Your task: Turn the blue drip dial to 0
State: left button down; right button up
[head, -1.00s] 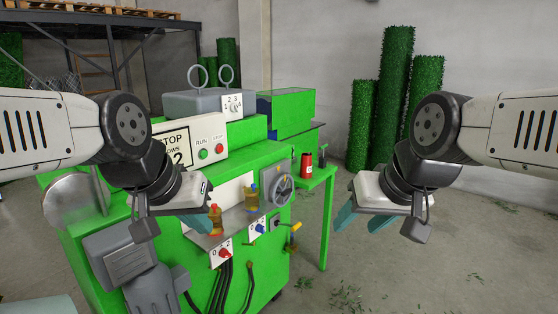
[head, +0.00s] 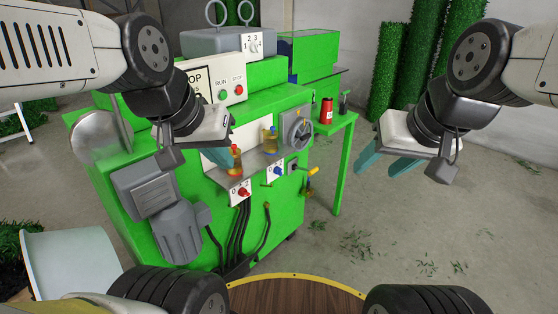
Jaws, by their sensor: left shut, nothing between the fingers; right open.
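The blue drip dial (head: 277,171) is a small blue knob on a white numbered plate, low on the front of the green machine (head: 135,185). Its exact setting is too small to read. A similar red dial (head: 243,191) sits on a plate to its left.
Two small bottles, an orange one (head: 235,161) and a yellow one (head: 270,141), stand on the ledge above the dials. Dark cables (head: 241,235) hang below.

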aim_at(277, 170)
jog(key=i+j, duration=0.1)
jog(key=j, duration=0.35)
jog(key=i+j+z, duration=0.1)
jog(key=j, duration=0.3)
jog(key=i+j, duration=0.15)
jog(key=j, duration=0.3)
